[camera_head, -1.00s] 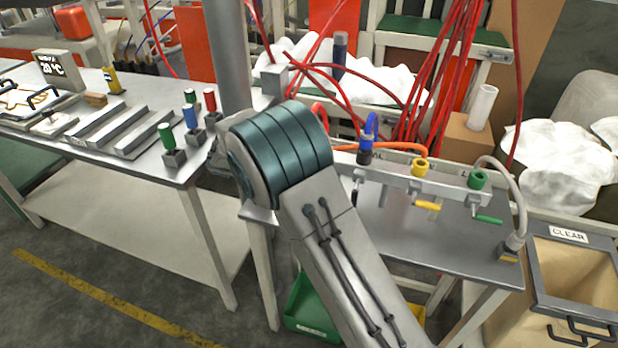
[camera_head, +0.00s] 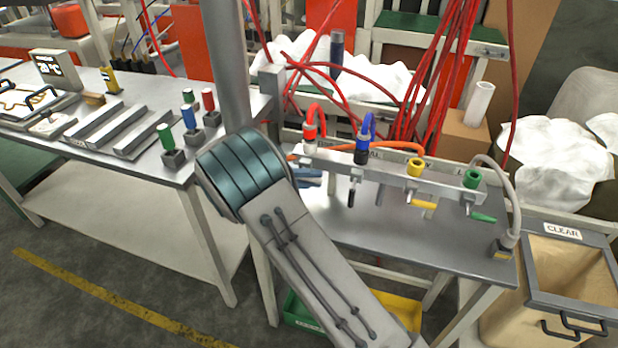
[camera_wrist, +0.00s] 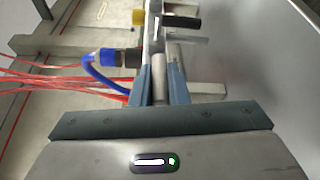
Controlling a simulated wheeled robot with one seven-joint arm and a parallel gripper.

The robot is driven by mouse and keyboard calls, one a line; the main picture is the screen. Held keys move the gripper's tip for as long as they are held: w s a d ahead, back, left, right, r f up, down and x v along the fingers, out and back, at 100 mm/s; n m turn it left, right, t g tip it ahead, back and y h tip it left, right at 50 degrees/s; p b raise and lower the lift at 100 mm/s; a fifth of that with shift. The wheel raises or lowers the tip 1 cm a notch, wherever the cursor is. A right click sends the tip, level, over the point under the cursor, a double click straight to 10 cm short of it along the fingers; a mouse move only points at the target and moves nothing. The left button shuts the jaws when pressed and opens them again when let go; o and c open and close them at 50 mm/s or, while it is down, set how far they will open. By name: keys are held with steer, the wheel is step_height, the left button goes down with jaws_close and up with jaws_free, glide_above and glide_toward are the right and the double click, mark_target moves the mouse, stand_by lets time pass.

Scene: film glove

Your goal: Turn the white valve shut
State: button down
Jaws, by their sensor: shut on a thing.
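In the wrist view, the two bluish fingers of my gripper (camera_wrist: 160,72) are closed on a pale cylindrical handle, which I take to be the white valve (camera_wrist: 160,63). The handle lies lengthwise between the fingers, beside the manifold rail. In the head view, the grey manifold (camera_head: 390,177) stands on the right table. My bluish gripper (camera_head: 308,178) shows only partly beside the arm at the manifold's left end. The white valve is hidden there.
The manifold carries red (camera_head: 309,133), blue (camera_head: 362,150), yellow (camera_head: 415,168) and green (camera_head: 472,179) fittings. Black (camera_head: 351,197), yellow (camera_head: 424,205) and green (camera_head: 483,217) handles sit along it. Red hoses (camera_head: 450,70) hang behind. A bin marked CLEAR (camera_head: 575,265) stands right.

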steer(key=shift+r, duration=0.1)
steer(key=c, duration=1.4)
jaws_free()
steer(key=shift+a, duration=0.1)
steer(key=a, duration=1.3)
steer(key=shift+s+a+r+b, duration=0.2)
steer(key=shift+a+r+b, duration=0.15)
